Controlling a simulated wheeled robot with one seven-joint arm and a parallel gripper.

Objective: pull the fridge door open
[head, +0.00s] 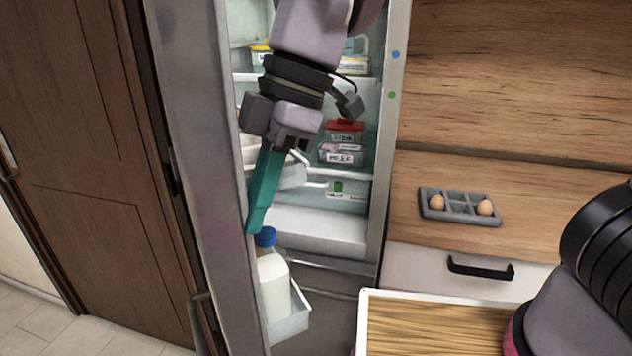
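The fridge door (200,150) stands partly open, swung out at the left of the head view. Its inner side carries a shelf (290,325) holding a white bottle with a blue cap (272,290). The lit fridge interior (318,225) shows to the right of the door. My gripper (257,215) points down in the opening, its teal fingers close to the door's inner edge, just above the bottle. The fingers overlap in this view, so their gap is hidden. I cannot tell whether they touch the door.
A grey egg tray (460,222) with two eggs lies on the counter at right, above a drawer with a black handle (480,268). A wood-topped surface (435,330) is at front. Brown cabinet doors (75,130) stand left.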

